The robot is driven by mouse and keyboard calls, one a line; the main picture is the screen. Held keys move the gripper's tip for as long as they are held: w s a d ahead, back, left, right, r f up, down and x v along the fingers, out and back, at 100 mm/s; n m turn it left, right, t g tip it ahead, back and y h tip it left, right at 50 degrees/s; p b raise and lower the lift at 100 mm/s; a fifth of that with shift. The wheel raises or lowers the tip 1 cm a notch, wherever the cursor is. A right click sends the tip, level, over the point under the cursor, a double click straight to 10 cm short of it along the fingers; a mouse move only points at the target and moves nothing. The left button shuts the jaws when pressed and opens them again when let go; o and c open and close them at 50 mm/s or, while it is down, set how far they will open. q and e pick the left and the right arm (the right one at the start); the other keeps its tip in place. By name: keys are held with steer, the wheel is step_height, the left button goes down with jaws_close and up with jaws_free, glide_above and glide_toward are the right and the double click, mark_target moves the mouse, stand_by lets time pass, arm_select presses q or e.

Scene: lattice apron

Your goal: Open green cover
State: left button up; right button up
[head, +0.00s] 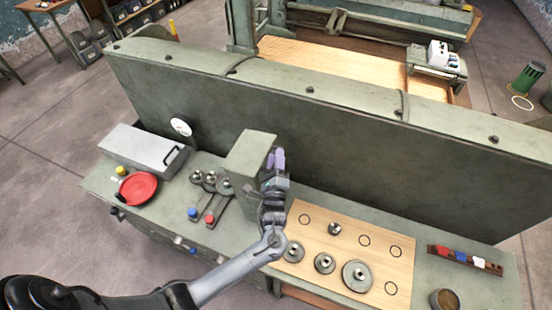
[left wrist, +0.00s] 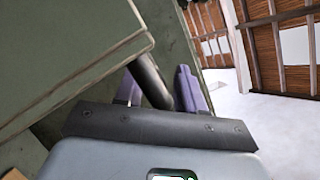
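The green cover (head: 249,153) is a boxy hood on the bench, against the tall green back panel, right of the levers. It fills the upper left of the left wrist view (left wrist: 60,50). A dark round handle bar (left wrist: 149,78) sticks out at its edge. My left gripper (head: 276,158) is at the right side of the cover. My right gripper is not in view.
Left on the bench are a grey box (head: 143,152), a red dish (head: 138,187) and levers with knobs (head: 209,195). Right are a wooden board (head: 340,250) with metal discs, a rack of coloured pieces (head: 465,259) and a round cup (head: 444,299). The tall panel (head: 330,135) blocks the back.

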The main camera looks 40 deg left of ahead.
arm_select(q)
steer(key=b+v, duration=0.1)
steer(key=v, duration=0.9)
steer(key=shift+s+d, duration=0.2)
steer(key=shift+s, duration=0.05)
steer(key=p+v, duration=0.2)
steer(key=v, duration=1)
steer(key=shift+s+d+p, duration=0.2)
steer(key=shift+p, duration=0.2)
stand_by(0.4)
stand_by(0.3)
steer(key=shift+p, duration=0.3)
